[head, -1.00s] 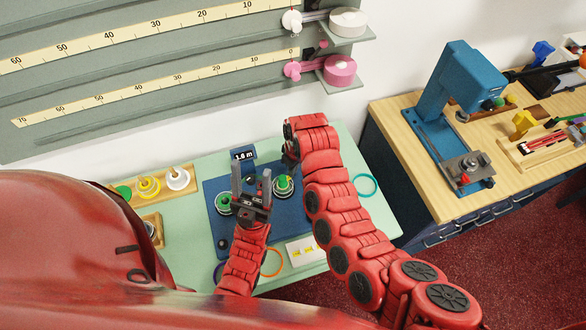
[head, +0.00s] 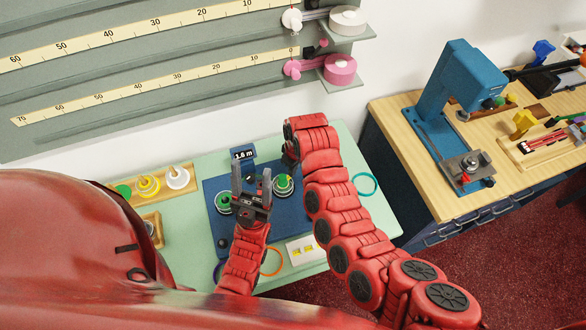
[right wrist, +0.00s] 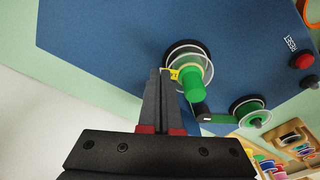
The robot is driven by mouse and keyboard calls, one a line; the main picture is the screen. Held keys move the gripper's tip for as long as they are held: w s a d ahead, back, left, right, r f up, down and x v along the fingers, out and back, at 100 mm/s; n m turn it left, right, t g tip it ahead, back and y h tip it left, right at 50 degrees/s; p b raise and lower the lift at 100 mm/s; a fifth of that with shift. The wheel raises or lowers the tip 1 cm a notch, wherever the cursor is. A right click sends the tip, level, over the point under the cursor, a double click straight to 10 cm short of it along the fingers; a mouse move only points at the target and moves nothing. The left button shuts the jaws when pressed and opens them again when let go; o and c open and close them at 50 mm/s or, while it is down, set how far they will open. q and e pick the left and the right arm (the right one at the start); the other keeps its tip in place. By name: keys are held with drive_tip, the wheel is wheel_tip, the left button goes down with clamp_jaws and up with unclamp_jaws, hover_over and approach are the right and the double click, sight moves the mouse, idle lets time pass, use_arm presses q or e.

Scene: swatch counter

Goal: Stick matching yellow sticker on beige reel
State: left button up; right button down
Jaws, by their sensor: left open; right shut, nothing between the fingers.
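The reel with the pale beige core (right wrist: 188,60) and a green hub stands on the blue board in the right wrist view. It also shows in the head view (head: 283,186). A small yellow sticker (right wrist: 171,74) with dark marks is at the reel's near edge. My right gripper (right wrist: 161,74) is shut and empty, its tips right beside the sticker; I cannot tell whether they touch. In the head view my right arm hides its fingers. My left gripper (head: 252,180) is open and empty above the board, between two green-topped spools. A white card (head: 306,248) bears yellow stickers.
The blue board (head: 262,230) carries a second green spool (head: 223,202) and a 1.6 m display (head: 243,154). A wooden rack (head: 186,191) of colored reels stands to the left. A teal ring (head: 364,184) and an orange ring (head: 272,262) lie on the counter.

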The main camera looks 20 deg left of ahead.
idle(0.3)
drive_tip(key=c, duration=1)
unclamp_jaws()
drive_tip(key=shift+c, duration=0.2)
drive_tip(key=shift+r, duration=0.1)
drive_tip(key=shift+r+p, duration=1.8)
drive_tip(key=shift+r, duration=1.65)
drive_tip(key=shift+f, duration=0.1)
